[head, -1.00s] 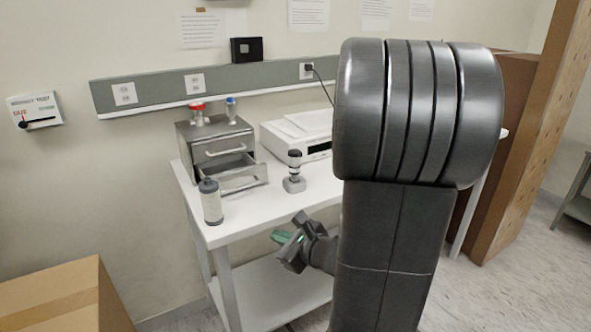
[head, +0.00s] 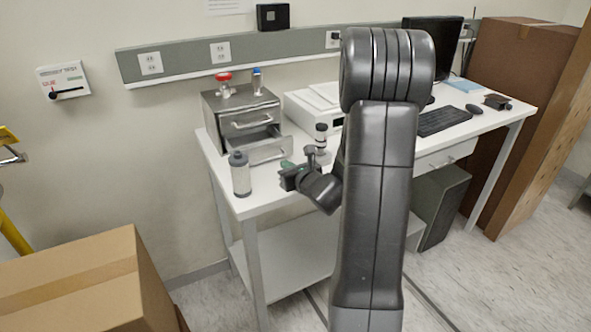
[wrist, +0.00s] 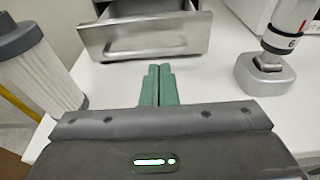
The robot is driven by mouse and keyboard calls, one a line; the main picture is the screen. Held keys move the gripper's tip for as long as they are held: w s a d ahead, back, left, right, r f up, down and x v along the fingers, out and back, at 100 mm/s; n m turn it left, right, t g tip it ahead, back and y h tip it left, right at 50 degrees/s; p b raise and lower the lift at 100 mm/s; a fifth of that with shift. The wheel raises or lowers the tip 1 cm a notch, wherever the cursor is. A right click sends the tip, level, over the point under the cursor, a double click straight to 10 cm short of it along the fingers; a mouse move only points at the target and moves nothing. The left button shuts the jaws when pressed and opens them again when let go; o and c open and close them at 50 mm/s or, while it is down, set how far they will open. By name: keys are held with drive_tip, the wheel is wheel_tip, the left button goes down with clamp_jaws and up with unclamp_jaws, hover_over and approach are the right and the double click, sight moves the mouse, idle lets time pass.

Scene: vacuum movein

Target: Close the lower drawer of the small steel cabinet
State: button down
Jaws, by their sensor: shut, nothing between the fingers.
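The small steel cabinet (head: 225,112) stands at the left end of the white table, its upper drawer (head: 248,121) closed. The lower drawer (head: 270,153) is pulled out towards me; its steel front and bar handle (wrist: 146,45) fill the upper middle of the wrist view. My gripper (head: 287,168) is over the table in front of the drawer. Its green fingers (wrist: 159,84) are shut together and empty. The fingertips point at the lower part of the drawer front and appear a little short of it.
A grey-capped filter canister (head: 240,175) stands left of my gripper, also close in the wrist view (wrist: 35,62). A small device on a metal base (wrist: 264,72) stands to the right. A white machine (head: 312,108) is behind. A cardboard box (head: 80,280) is on the floor.

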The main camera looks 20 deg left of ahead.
sight(271, 147)
drive_tip(key=p+x, duration=0.1)
drive_tip(key=x, duration=0.3)
drive_tip(key=shift+w+a, duration=0.15)
drive_tip(key=shift+a, duration=0.1)
drive_tip(key=shift+f, duration=0.1)
drive_tip(key=shift+w+a, duration=0.1)
drive_tip(key=shift+w+a, duration=0.2)
drive_tip(key=shift+a, duration=0.05)
drive_tip(key=b+x, duration=0.1)
drive_tip(key=x, duration=0.1)
drive_tip(key=r+b+x, duration=0.1)
drive_tip(key=x, duration=0.5)
drive_tip(key=shift+w+a+r+b, duration=0.2)
drive_tip(key=shift+r+b, duration=0.1)
drive_tip(key=shift+b, duration=0.1)
drive_tip(key=shift+w+a, duration=0.25)
drive_tip(key=shift+r, duration=0.3)
drive_tip(key=shift+r, duration=0.1)
